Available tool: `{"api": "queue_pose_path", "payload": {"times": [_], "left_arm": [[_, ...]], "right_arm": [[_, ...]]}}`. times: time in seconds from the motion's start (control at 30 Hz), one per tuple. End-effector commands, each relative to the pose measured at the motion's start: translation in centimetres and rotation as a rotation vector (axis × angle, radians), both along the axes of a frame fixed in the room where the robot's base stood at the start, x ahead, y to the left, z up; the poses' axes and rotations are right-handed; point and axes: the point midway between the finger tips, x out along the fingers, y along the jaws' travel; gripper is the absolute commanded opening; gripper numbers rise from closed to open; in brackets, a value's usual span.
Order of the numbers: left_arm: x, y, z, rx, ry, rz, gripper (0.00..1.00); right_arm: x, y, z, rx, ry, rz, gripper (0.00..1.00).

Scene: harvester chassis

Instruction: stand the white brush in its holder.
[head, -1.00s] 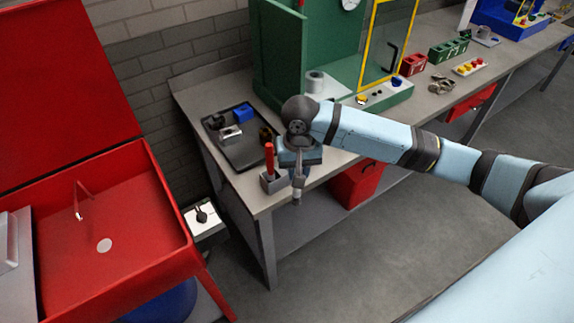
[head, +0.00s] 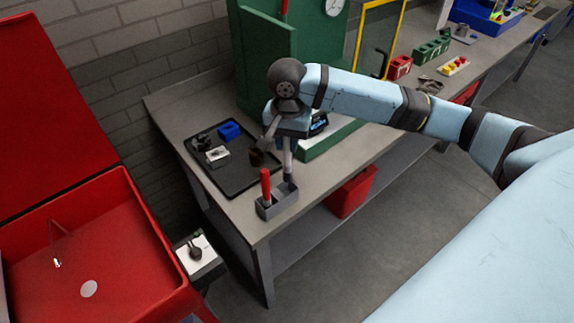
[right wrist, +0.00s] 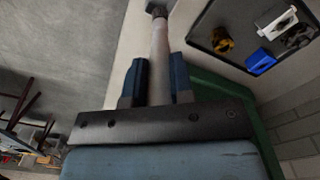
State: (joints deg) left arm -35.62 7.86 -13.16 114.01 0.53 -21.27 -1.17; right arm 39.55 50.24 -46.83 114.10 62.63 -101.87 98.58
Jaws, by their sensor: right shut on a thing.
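My right gripper (head: 290,136) is shut on the white brush (head: 288,161), which hangs below it, roughly upright, with its dark end down. In the right wrist view the pale brush handle (right wrist: 159,55) runs between the two blue fingers of the gripper (right wrist: 158,68). The holder (head: 277,206) is a grey open box near the front edge of the bench, with a red-handled brush (head: 266,185) standing in its left part. The white brush's lower end is at the right part of the holder; I cannot tell whether it is inside or just above. My left gripper is out of view.
A black tray (head: 236,184) with a blue block (head: 229,131) and small parts lies left of the holder. A green cabinet (head: 267,60) stands behind. A red sink (head: 110,240) is at the left. The bench (head: 345,160) has bare room right of the holder.

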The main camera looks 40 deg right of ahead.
Motion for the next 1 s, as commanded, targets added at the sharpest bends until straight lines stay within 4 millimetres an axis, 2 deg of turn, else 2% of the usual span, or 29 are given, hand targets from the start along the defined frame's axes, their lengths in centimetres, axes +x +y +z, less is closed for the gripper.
{"api": "queue_pose_path", "payload": {"times": [0.1, 0.37, 0.6, 1.0], "left_arm": [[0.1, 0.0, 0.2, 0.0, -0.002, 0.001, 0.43], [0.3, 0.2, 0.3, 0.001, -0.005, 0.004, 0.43], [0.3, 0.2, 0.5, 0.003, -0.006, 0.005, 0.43], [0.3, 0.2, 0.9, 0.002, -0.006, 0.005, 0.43]], "right_arm": [[0.0, 0.0, -2.4, -0.001, 0.003, -0.001, 0.0], [0.0, 0.0, -4.6, 0.001, 0.001, 0.0, 0.0], [0.0, 0.0, -7.9, 0.001, 0.001, 0.001, 0.0], [0.0, 0.0, -8.6, 0.001, 0.001, 0.0, 0.0]]}}
